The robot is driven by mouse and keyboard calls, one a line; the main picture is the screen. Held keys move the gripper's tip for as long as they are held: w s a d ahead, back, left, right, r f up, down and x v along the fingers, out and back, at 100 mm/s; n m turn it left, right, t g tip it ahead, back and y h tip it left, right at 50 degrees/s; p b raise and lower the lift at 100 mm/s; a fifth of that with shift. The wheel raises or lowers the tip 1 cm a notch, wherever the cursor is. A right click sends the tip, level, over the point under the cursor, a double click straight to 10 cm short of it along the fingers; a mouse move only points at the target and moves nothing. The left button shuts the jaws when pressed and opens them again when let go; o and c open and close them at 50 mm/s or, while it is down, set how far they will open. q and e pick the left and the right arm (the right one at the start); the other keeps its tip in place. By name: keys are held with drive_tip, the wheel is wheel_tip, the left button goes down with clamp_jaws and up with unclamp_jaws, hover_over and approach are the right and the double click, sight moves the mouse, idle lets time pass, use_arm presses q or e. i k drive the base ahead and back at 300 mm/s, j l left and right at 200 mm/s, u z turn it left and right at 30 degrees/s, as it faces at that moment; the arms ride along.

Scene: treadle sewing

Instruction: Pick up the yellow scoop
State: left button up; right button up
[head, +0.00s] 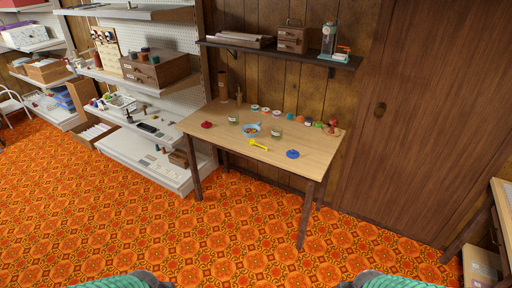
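The yellow scoop (259,144) lies on the wooden table (212,128), near the middle of its front edge. It looks like a small bright yellow spoon shape, lying slantwise just in front of a light blue bowl (251,131). Nothing covers the scoop. My arms show only as green and grey parts at the bottom edge of the head view. Neither gripper is in view, and nothing of mine is near the scoop.
Jars, a red item (206,125), a blue item (292,154) and several small round containers stand on the table. A wall shelf (276,51) hangs above it. White shelving (146,168) stands at left. Open patterned floor (240,235) lies before the table.

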sight(258, 145)
drive_tip(key=i+j, duration=0.2)
drive_tip(key=i, duration=0.4)
drive_tip(key=i+j, duration=0.15)
drive_tip(key=i, duration=0.4)
drive_tip(key=i+j, duration=0.2)
drive_tip(key=i, duration=0.4)
drive_tip(key=i+j, duration=0.15)
drive_tip(key=i, duration=0.4)
drive_tip(key=i+j, duration=0.2)
drive_tip(key=i, duration=0.4)
drive_tip(key=u, duration=0.05)
